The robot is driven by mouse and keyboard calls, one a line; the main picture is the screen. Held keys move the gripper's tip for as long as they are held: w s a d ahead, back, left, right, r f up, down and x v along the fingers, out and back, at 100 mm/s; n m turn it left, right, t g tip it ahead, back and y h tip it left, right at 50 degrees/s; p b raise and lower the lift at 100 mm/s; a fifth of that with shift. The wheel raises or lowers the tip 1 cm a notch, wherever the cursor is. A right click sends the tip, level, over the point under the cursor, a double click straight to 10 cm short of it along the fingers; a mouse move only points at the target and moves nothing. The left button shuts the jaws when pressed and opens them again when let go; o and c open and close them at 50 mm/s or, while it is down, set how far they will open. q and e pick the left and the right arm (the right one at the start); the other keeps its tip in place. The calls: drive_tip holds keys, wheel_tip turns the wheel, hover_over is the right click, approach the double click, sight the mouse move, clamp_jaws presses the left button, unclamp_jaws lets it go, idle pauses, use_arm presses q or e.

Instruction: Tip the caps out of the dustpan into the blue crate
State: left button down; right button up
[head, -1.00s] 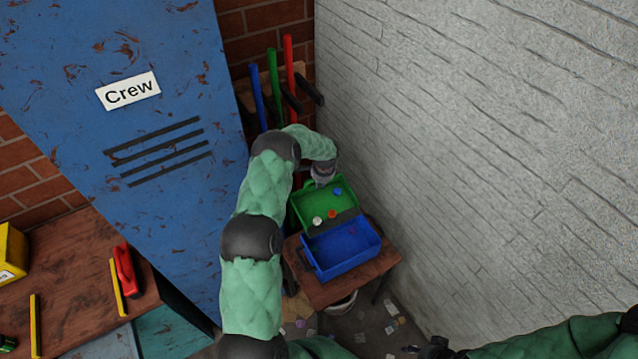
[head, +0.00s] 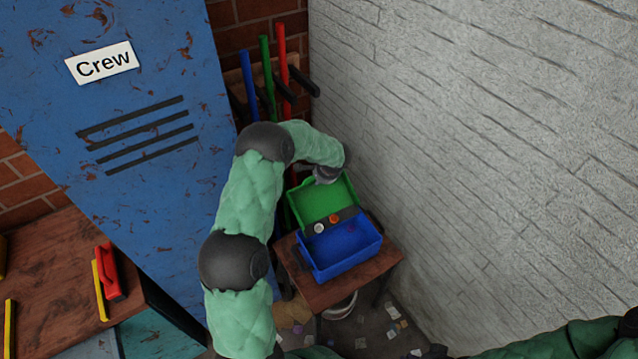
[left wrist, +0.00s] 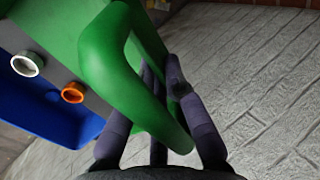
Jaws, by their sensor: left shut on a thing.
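A white cap (head: 319,228) and an orange cap (head: 334,219) are on the dark lip. In the left wrist view the white cap (left wrist: 27,64) and orange cap (left wrist: 73,93) show on the lip, with the crate (left wrist: 55,113) below. My left gripper (head: 326,175) is shut on the dustpan's handle, seen close in the left wrist view (left wrist: 130,85). My right gripper (head: 433,351) is barely visible at the bottom edge.
The crate stands on a small wooden table (head: 318,290) beside the pale brick wall (head: 480,150). Blue, green and red poles (head: 266,80) stand in a rack behind. A blue locker (head: 110,180) and a bench (head: 50,265) are left. Litter lies on the floor.

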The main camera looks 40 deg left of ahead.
use_arm(q)
drive_tip(key=shift+s+d+r+t+y+b, duration=0.25)
drive_tip(key=shift+d+b, duration=0.2)
drive_tip(key=shift+b, duration=0.85)
drive_tip(key=shift+s+d+r+y+b, duration=0.3)
drive_tip(key=shift+d+b, duration=0.2)
drive_tip(key=shift+b, duration=0.75)
drive_tip(key=shift+s+d+r+t+y+b, duration=0.15)
drive_tip(key=shift+d+y+b, duration=0.25)
drive_tip(key=shift+b, duration=0.9)
drive_tip(key=s+d+r+t+y+b, duration=0.1)
drive_tip(key=s+d+t+y+b, duration=0.1)
drive_tip(key=d, duration=0.4)
drive_tip(key=s+d+r+t+y+b, duration=0.1)
drive_tip(key=s+d+r+y+b, duration=0.1)
drive_tip(key=s+d+y+b, duration=0.2)
drive_tip(key=shift+s+d+r+t+y+b, duration=0.35)
drive_tip(key=shift+d+y+b, duration=0.5)
drive_tip(key=shift+d+b, duration=0.7)
drive_tip(key=shift+w+d+f, duration=0.1)
drive_tip(key=shift+d, duration=0.1)
